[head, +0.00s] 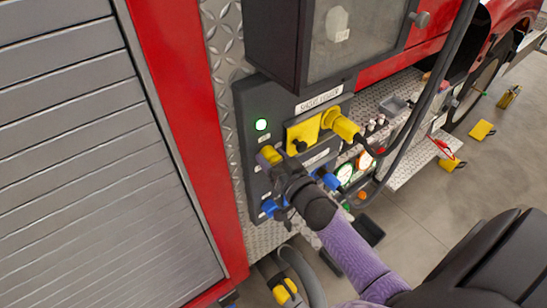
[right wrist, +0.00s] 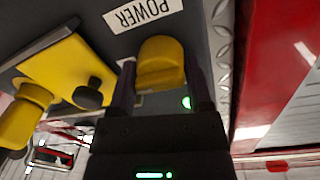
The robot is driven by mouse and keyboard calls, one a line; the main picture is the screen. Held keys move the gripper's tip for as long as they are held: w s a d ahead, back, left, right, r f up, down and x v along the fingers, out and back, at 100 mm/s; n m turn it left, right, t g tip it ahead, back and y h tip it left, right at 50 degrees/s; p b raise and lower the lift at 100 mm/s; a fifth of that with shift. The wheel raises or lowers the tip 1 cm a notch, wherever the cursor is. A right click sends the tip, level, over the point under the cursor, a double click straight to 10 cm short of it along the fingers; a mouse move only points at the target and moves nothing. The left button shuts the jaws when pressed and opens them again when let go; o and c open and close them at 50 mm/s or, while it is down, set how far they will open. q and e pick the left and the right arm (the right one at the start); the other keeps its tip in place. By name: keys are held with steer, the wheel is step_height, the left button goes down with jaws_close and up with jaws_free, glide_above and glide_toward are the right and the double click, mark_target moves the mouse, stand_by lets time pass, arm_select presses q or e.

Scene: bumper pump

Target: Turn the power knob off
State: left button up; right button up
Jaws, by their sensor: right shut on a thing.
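The yellow power knob (head: 269,155) is on the dark panel (head: 247,105) on the side of the red truck, partly hidden by my right gripper (head: 273,163). In the right wrist view the knob (right wrist: 160,62) shows its raised ridge, lying roughly across the picture, below a POWER label (right wrist: 143,14). The fingers of my right gripper (right wrist: 164,88) are on both sides of the knob, shut on it. A green light (head: 261,124) glows just above the knob; it also shows in the wrist view (right wrist: 186,103). My left gripper is not in view.
A yellow plug (head: 345,128) with a black cable sits in the yellow socket plate (head: 303,131), right of the knob. Blue fittings (head: 269,207) and gauges (head: 344,173) are lower down. A dark box (head: 290,45) juts out above.

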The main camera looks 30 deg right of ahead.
steer(key=shift+n, duration=0.3)
steer(key=n, duration=0.4)
steer(key=shift+a, duration=0.15)
steer(key=n+b, duration=0.1)
steer(key=n, duration=0.3)
steer(key=shift+f+n, duration=0.15)
steer(key=shift+n, duration=0.25)
steer(key=n, duration=0.2)
steer(key=n+b, duration=0.1)
steer(key=n, duration=0.1)
steer(key=shift+a+f+n+t+y, duration=0.1)
steer(key=shift+f+n+t+y, duration=0.05)
steer(key=shift+n+t+y, duration=0.15)
steer(key=shift+s+f+n+b, duration=0.1)
steer(key=shift+n+b, duration=0.5)
steer(key=shift+n, duration=1.5)
steer(key=shift+y, duration=0.3)
steer(key=shift+f, duration=0.1)
